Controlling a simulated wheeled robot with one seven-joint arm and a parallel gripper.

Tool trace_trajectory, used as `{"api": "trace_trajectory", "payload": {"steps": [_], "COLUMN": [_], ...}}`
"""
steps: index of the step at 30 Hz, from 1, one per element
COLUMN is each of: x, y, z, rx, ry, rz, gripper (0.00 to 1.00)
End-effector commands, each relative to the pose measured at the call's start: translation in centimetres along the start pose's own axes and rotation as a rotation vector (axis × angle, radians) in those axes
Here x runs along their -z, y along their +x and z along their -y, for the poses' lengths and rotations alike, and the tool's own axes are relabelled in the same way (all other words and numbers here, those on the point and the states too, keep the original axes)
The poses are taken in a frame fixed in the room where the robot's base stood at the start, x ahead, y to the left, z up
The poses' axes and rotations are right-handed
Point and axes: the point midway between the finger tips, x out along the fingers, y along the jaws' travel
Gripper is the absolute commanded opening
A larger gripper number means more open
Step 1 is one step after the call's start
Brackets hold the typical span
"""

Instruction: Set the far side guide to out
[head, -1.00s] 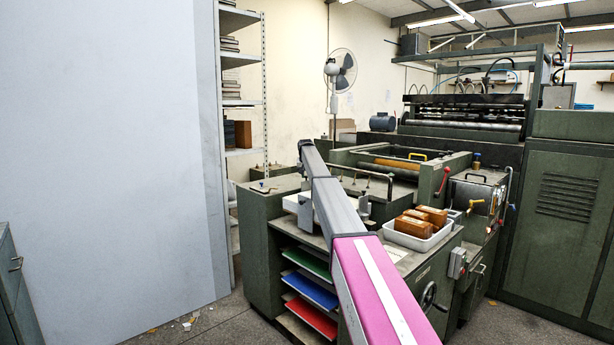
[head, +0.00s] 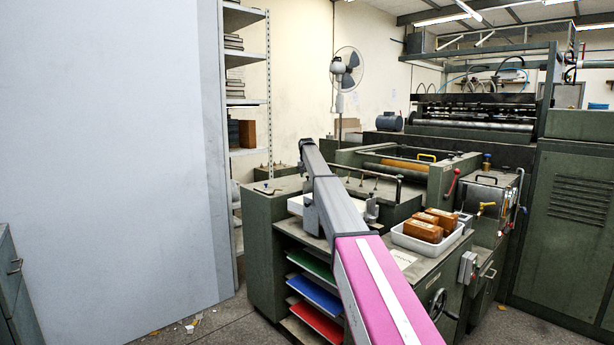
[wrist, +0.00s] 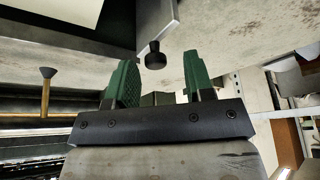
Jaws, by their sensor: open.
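In the wrist view my gripper (wrist: 157,76) has its two green ribbed fingers apart, with nothing held between them. A black knob (wrist: 155,57) shows just beyond the fingertips, roughly in line with the gap. Next to it is the edge of a grey metal plate (wrist: 158,20), which looks like a side guide; I cannot tell its setting. In the head view a grey bracket (head: 372,208) stands on the feeder right of my arm. The white stack (head: 296,204) is partly behind my arm. My gripper's fingers cannot be made out there.
A white tray (head: 430,241) with several brown blocks sits on the feeder's right part. A bent rail (head: 372,174) stands behind my arm. Coloured boards (head: 316,294) lie on shelves below. In the wrist view a brass post (wrist: 46,95) with a dark cap stands left.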

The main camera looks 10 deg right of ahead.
Motion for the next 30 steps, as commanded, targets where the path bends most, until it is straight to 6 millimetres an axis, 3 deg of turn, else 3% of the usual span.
{"api": "trace_trajectory", "payload": {"steps": [5,18,23,30], "x": [-0.1,0.0,0.0,0.1], "y": [-1.8,-9.4,-10.4,-10.4], "z": [0.0,0.1,0.1,0.1], "rx": [0.000,0.001,0.001,0.001], "ry": [0.000,0.000,0.000,0.000], "rz": [0.000,-0.001,-0.001,-0.001], "gripper": [0.48,0.48,0.48,0.48]}}
